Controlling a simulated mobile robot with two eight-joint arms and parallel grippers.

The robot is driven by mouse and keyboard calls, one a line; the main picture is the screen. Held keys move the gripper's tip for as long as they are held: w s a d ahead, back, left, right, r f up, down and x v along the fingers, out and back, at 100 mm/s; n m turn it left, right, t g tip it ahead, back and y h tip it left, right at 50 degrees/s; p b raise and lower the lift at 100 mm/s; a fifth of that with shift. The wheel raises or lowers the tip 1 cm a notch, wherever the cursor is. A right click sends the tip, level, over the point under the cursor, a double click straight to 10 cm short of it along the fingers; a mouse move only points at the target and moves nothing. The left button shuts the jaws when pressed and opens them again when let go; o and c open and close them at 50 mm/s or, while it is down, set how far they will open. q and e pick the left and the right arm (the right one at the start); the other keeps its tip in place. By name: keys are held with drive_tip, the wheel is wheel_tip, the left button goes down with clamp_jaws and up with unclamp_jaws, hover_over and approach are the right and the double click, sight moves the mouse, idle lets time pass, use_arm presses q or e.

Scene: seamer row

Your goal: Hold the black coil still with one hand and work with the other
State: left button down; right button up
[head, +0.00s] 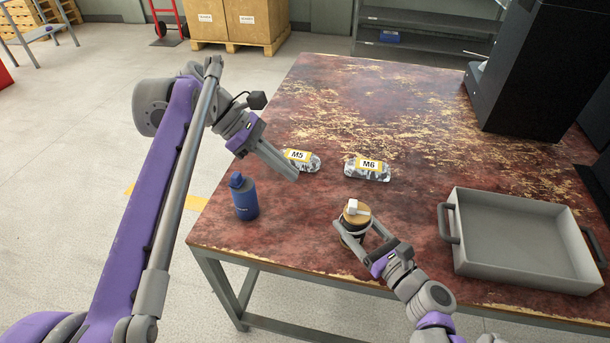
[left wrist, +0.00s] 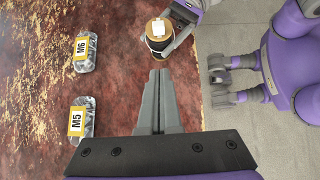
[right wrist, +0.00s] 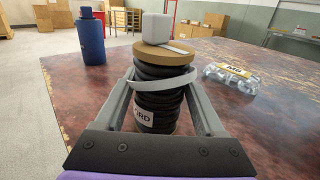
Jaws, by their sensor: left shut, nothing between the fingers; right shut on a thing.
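The black coil (right wrist: 160,95) stands upright on the worn red table, with a tan disc (right wrist: 163,54) on top and a white block (right wrist: 155,27) on the disc. A pale band runs around its upper part, and a label ending in "RD" shows low on its side. My right gripper (head: 352,238) is shut on the coil, one finger on each side. In the left wrist view the coil (left wrist: 157,45) shows beyond my left fingertips. My left gripper (head: 296,177) is shut and empty above the table, apart from the coil, near the M5 bag.
Clear bags labelled M5 (head: 301,160) and M6 (head: 367,169) lie behind the coil. A blue bottle (head: 244,198) stands at the table's left edge. A grey tray (head: 525,240), empty, sits at right. A black machine (head: 530,75) stands at the back right. The table's back middle is clear.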

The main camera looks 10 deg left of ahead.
sight(354, 203)
use_arm(q)
drive_tip(key=x, duration=0.3)
drive_tip(key=d+r+x, duration=0.1)
drive_tip(key=x, duration=0.6)
drive_tip(key=shift+d, duration=0.95)
drive_tip(key=shift+d, duration=1.65)
